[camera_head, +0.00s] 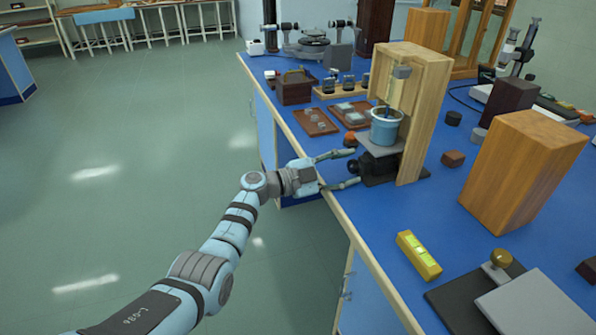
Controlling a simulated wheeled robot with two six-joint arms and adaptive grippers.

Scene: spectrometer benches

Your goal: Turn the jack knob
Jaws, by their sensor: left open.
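A small lab jack (382,145) with a grey top plate and a dark lower part stands near the bench's left edge, at the foot of a wooden frame. A light blue cup (386,126) stands on its plate. The jack's dark round knob (365,163) faces left, toward my left gripper. My left gripper (355,167) is open at the jack's left side, one finger on the far side of the knob and one on the near side. I cannot tell whether either finger touches it. My right gripper is not in view.
The wooden frame (425,110) rises right behind the jack. A small orange-red thing (350,139) sits just beyond the far finger. A yellow spirit level (419,255) and a large wooden block (520,170) are nearer. Open floor (150,200) lies left of the blue bench.

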